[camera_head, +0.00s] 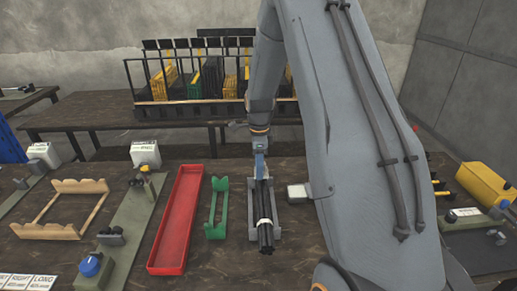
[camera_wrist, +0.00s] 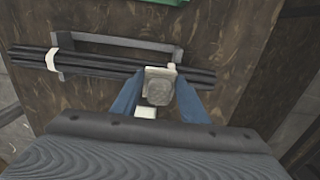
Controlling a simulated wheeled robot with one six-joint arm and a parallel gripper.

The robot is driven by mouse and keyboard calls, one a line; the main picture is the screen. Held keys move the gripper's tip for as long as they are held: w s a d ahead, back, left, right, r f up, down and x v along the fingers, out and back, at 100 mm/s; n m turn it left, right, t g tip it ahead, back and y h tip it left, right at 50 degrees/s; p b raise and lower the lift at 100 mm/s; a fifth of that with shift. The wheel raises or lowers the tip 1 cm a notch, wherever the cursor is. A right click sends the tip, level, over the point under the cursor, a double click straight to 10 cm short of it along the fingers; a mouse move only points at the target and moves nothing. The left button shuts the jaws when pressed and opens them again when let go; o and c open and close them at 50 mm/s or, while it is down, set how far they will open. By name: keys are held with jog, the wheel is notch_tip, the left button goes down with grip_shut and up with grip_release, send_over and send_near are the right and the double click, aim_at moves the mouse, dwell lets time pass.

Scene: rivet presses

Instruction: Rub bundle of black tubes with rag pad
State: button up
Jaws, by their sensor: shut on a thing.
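The bundle of black tubes (camera_head: 264,222) lies lengthwise in a grey cradle (camera_head: 279,236) on the dark wooden table, with a white band around it near its front end. In the wrist view the bundle (camera_wrist: 110,68) runs across the picture, its white band (camera_wrist: 53,61) at the left. My gripper (camera_head: 260,170) is over the far end of the bundle. In the wrist view my gripper (camera_wrist: 159,90) is shut on the rag pad (camera_wrist: 158,92), a pale grey block between the blue fingers. The pad overlaps the tubes there; I cannot tell whether it touches them.
Left of the cradle are a green rack (camera_head: 216,209), a red tray (camera_head: 176,220) and a wooden frame (camera_head: 62,209). A white block (camera_head: 298,193) sits close right of the cradle. A yellow box (camera_head: 486,184) stands far right. A black rack (camera_head: 205,80) is on the back table.

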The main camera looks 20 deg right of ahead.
notch_tip(320, 180, up, 2)
jog(key=shift+s, duration=0.1)
jog(key=shift+r+p, duration=1.7)
jog(key=shift+r, duration=0.85)
